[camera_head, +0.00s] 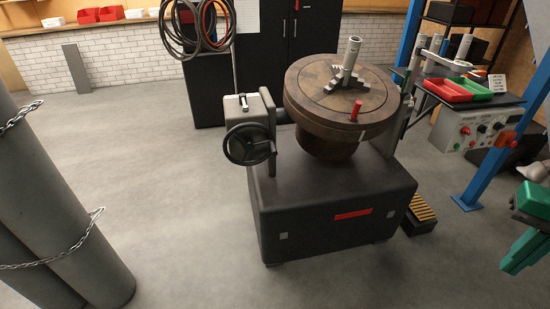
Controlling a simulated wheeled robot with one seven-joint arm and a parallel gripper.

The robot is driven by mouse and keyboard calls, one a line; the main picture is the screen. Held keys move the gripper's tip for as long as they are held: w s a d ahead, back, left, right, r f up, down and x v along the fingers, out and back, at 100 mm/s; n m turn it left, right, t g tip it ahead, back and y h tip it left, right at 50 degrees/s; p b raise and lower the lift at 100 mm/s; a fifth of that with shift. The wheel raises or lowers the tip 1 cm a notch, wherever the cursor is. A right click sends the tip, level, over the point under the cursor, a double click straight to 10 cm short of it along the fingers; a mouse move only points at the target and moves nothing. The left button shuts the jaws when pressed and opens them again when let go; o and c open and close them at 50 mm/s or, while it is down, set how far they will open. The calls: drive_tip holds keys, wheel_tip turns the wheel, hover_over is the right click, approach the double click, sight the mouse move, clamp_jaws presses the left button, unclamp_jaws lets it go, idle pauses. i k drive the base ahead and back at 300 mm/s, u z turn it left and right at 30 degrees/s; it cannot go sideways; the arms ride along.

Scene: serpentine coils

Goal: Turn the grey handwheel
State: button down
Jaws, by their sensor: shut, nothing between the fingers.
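The handwheel (230,148) is a dark grey, upright, spoked ring with a small knob. It is mounted on the front of a light grey gearbox (241,109), at the left side of a black-based machine. A dark upright bracket stands close to its right side. I do not make out my gripper in this view, so its distance from the wheel does not show.
The machine's black base (335,215) carries a brown round table (310,105). Grey cylinders with chains (45,215) stand at left. A blue post (487,150) and a green body (533,203), cut off by the edge, are at right. Floor left of the wheel is clear.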

sight(249, 146)
drive_tip(key=k, duration=0.55)
drive_tip(key=u, duration=0.45)
drive_tip(key=i, duration=1.7)
drive_tip(key=z, duration=0.45)
